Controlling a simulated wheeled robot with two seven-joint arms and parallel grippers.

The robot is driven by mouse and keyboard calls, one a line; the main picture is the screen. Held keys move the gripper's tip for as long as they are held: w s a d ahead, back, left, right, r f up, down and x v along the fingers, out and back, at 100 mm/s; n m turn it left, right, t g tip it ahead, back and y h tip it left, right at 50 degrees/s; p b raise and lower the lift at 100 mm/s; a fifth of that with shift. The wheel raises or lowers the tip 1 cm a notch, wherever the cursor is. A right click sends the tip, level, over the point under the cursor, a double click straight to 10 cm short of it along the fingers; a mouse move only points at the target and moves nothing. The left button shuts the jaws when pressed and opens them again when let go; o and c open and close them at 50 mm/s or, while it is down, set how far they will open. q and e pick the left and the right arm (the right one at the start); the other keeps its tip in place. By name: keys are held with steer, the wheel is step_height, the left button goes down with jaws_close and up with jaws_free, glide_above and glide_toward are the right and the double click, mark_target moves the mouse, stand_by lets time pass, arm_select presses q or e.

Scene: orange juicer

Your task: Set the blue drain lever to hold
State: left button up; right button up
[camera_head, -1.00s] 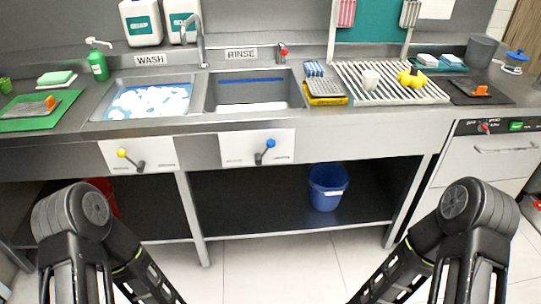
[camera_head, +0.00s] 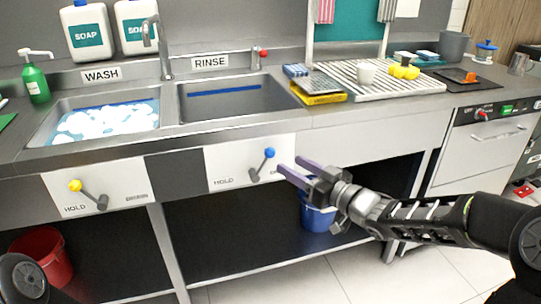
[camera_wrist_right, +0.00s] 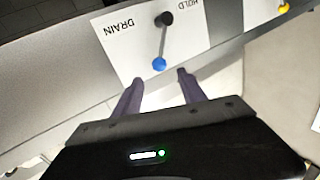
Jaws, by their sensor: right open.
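The blue drain lever (camera_head: 262,164) is a dark arm with a blue ball knob, mounted on a white plate (camera_head: 225,166) under the rinse sink. Its knob points up and right, away from the HOLD label at the plate's lower left. My right gripper (camera_head: 289,166) is open, its two fingers reaching toward the knob from the right. In the right wrist view, the blue knob (camera_wrist_right: 160,64) lies just beyond the open fingertips, roughly between them, apparently untouched. DRAIN shows on the left there and HOLD on the right. My left gripper is out of view.
A yellow-knobbed lever (camera_head: 88,194) sits on its own plate under the wash sink (camera_head: 45,127). The rinse sink (camera_head: 190,109) is above the blue lever. A blue bucket (camera_head: 315,217) stands below, behind my right gripper. A red bucket (camera_head: 42,262) is at lower left.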

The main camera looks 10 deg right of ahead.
mark_target(274, 155)
steer(key=b+x, duration=0.1)
steer(key=x, duration=0.7)
steer(key=shift+f+b, duration=0.1)
steer(key=shift+b, duration=0.25)
steer(key=shift+d, duration=0.1)
steer(key=shift+c, duration=0.4)
jaws_close()
stand_by(0.6)
